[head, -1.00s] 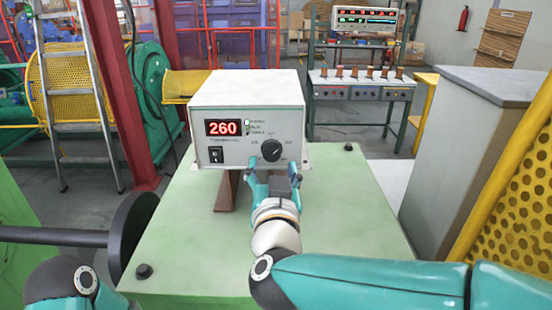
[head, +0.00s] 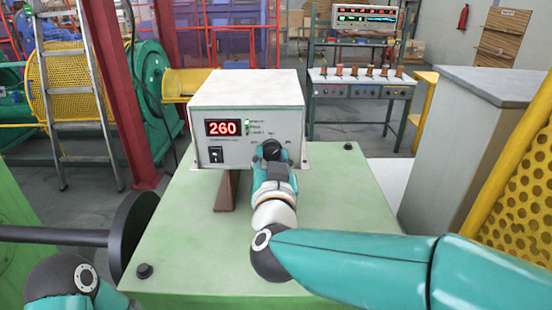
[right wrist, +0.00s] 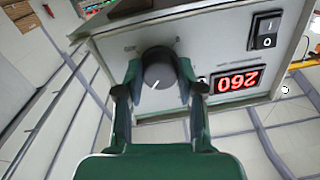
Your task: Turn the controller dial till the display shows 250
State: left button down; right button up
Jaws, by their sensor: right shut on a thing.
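The controller (head: 248,105) is a pale box on a green table. Its red display (head: 223,128) reads 260; it also shows upside down in the right wrist view (right wrist: 238,80). The black dial (head: 271,147) is on the right of the front panel. In the right wrist view the dial (right wrist: 159,66) has a white pointer mark. My right gripper (head: 271,160) is at the dial, shut on it, with a finger on each side in the right wrist view (right wrist: 160,80). My left gripper is out of view; only part of that arm shows at the lower left.
A black rocker switch (head: 215,154) sits below the display. The green tabletop (head: 340,215) is clear right of the controller. A grey cabinet (head: 470,150) and a yellow perforated guard (head: 520,185) stand at the right. A black disc on a shaft (head: 130,235) is at the left.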

jog(key=shift+r+n+p, duration=0.2)
jog(key=shift+n+p, duration=0.5)
jog(key=shift+p, duration=0.25)
jog(key=shift+f, duration=0.1)
jog(key=shift+f+n, duration=0.1)
jog(key=shift+n, duration=0.2)
jog(key=o, duration=1.1)
jog(key=shift+o, duration=0.2)
